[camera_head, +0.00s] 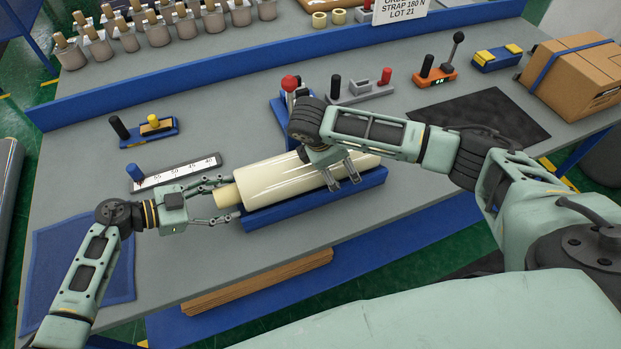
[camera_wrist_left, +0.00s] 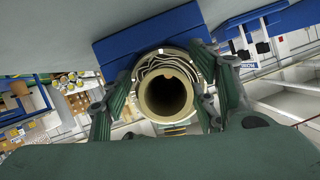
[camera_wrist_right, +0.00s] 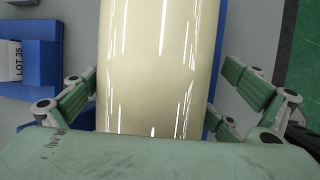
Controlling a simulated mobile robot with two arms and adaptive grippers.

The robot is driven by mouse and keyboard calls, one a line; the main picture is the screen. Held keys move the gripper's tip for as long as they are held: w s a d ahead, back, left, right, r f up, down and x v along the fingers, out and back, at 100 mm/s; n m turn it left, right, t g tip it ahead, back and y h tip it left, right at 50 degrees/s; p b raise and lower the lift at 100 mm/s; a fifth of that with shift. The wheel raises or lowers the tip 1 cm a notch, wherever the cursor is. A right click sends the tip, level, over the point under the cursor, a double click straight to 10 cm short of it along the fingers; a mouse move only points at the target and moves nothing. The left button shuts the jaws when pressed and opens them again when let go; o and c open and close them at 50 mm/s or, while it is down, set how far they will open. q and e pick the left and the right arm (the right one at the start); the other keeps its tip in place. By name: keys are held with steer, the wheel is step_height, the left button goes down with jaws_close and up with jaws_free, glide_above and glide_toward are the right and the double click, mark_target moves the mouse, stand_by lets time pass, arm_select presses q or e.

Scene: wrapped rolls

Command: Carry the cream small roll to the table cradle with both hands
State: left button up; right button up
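The cream small roll (camera_head: 278,181) lies lengthwise on the blue table cradle (camera_head: 312,202), with its bare core (camera_head: 227,196) sticking out at the left end. My left gripper (camera_head: 222,199) is open at that end, a finger on each side of the core. In the left wrist view the hollow core (camera_wrist_left: 166,94) sits between the fingers, and contact cannot be told. My right gripper (camera_head: 344,174) is over the right part of the roll. In the right wrist view its open fingers stand either side of the wrapped roll (camera_wrist_right: 155,70), apart from it.
A scale strip (camera_head: 178,171) with a blue knob lies behind the left gripper. A red-knobbed lever device (camera_head: 290,90) stands behind the roll. A black mat (camera_head: 480,115) and a carton (camera_head: 575,75) are at the right. A blue mat (camera_head: 84,260) lies at the left front.

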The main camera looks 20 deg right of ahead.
mark_target(309, 168)
arm_select(q)
steer(key=shift+a+r, duration=0.15)
steer(key=shift+a, duration=0.05)
arm_select(e)
steer(key=shift+a, duration=0.3)
steer(key=shift+w, duration=0.1)
steer(key=shift+a+r, duration=0.1)
steer(key=shift+r, duration=0.05)
steer(key=v, duration=0.7)
steer(key=shift+r, duration=0.4)
arm_select(q)
steer(key=v, duration=0.7)
steer(key=shift+a, duration=0.25)
steer(key=shift+s, duration=0.1)
arm_select(e)
steer(key=shift+s+f, duration=0.1)
steer(key=shift+s, duration=0.1)
